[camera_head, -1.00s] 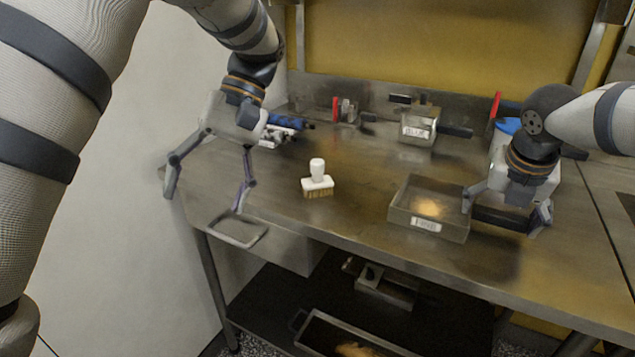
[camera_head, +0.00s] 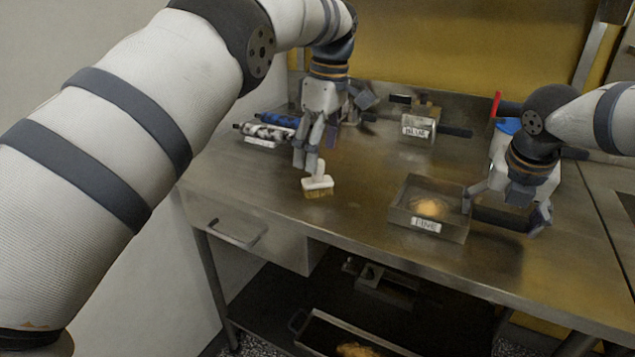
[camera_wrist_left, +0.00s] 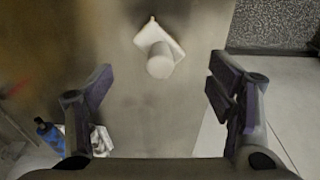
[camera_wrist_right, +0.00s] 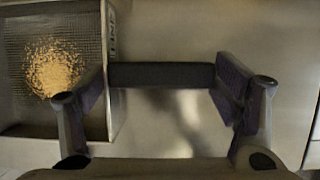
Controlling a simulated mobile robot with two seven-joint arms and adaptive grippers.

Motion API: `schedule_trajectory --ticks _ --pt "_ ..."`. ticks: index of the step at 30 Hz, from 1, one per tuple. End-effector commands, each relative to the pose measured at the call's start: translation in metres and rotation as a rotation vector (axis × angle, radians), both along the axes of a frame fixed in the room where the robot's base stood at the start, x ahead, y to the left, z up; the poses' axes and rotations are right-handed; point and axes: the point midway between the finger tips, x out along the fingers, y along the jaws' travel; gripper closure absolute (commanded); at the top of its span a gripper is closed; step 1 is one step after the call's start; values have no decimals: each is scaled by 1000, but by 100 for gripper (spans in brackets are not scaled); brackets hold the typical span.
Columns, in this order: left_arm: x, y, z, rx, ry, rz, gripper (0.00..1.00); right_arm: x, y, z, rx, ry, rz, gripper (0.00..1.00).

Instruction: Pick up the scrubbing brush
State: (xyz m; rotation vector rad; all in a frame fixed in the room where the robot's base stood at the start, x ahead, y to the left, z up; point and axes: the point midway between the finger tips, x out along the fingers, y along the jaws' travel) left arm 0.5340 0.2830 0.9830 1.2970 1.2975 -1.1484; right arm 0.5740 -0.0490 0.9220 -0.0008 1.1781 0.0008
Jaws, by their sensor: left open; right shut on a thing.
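The scrubbing brush (camera_head: 318,185), with a white body, white knob and tan bristles, stands upright on the steel table, left of the box labelled FINE. My left gripper (camera_head: 316,158) is open just above and behind the brush, partly covering its knob. In the left wrist view the brush (camera_wrist_left: 158,50) lies ahead of the open fingers (camera_wrist_left: 160,85), between their lines and apart from them. My right gripper (camera_head: 504,212) is shut on the black handle (camera_wrist_right: 160,75) of the FINE mesh box (camera_head: 400,215), which holds golden crumbs and rests on the table.
A second labelled metal box (camera_head: 420,125) with a dark handle stands at the back. Blue and black-and-white handled items (camera_head: 265,130) lie at the back left. A drawer (camera_head: 225,220) hangs under the front edge. The table around the brush is clear.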

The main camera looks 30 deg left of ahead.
Motion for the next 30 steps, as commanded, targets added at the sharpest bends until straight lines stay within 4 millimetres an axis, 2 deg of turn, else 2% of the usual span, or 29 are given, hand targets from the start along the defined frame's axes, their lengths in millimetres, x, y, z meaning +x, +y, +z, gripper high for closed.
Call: schedule_trajectory --ticks 5,9,12,19,28,30 --pt "-1 3 -23 0 3 0 25 0 0 0 1 -1 -1 51" --pt "-2 6 -51 -1 3 -1 25 0 0 1 1 -1 -1 51" --pt "-2 7 -63 0 1 -2 25 0 0 1 1 -1 -1 51" --pt "-2 7 -65 0 -1 -2 25 0 0 1 1 -2 -1 51" --pt "-2 7 -65 0 0 -2 93 0 0 1 1 -1 -1 51" --pt "-2 7 -66 0 0 -2 97 0 0 1 1 -1 -1 51"
